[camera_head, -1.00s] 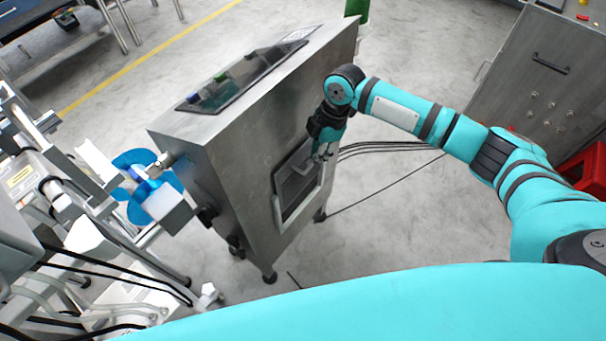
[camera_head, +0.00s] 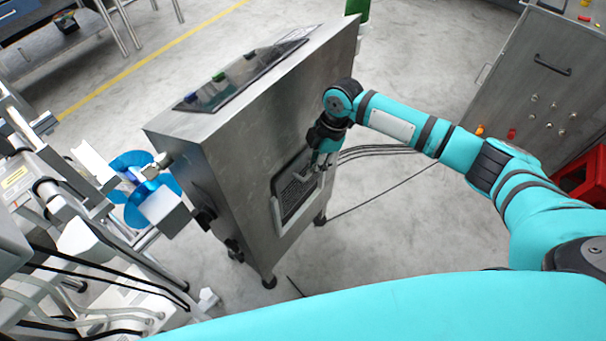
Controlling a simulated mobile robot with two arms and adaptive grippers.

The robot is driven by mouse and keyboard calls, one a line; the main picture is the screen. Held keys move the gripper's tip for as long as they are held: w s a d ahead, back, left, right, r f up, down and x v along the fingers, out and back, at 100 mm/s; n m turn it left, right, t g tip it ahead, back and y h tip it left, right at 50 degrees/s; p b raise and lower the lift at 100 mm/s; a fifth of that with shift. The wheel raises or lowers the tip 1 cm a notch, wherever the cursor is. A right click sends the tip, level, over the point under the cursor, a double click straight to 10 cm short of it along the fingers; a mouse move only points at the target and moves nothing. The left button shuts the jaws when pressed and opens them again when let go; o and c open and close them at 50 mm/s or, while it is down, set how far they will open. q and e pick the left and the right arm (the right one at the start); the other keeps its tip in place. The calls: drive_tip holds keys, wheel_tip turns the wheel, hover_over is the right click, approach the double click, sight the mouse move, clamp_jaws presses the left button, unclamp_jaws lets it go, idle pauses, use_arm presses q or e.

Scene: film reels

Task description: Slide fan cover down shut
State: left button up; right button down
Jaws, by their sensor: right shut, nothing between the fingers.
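The fan cover (camera_head: 279,219) is on the front side of the grey metal cabinet (camera_head: 235,160). It looks like a light metal frame along the edge of a dark grille opening (camera_head: 298,196). Part of the grille shows, and the upper right of the opening is partly hidden by my right gripper. My right gripper (camera_head: 323,166) is shut and empty, pointing down at the upper right of the opening. I cannot tell whether its fingertips touch the cover. My left gripper does not show.
A machine with a blue reel (camera_head: 135,200) stands left of the cabinet. The floor in front is partly clear.

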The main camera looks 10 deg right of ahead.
drive_tip(key=shift+f+b, duration=2.7)
drive_tip(key=shift+f, duration=2)
drive_tip(key=a+p+v, duration=0.1)
drive_tip(key=p+v, duration=0.7)
drive_tip(key=v, duration=0.1)
drive_tip(key=shift+r, duration=0.2)
drive_tip(key=shift+s, duration=0.1)
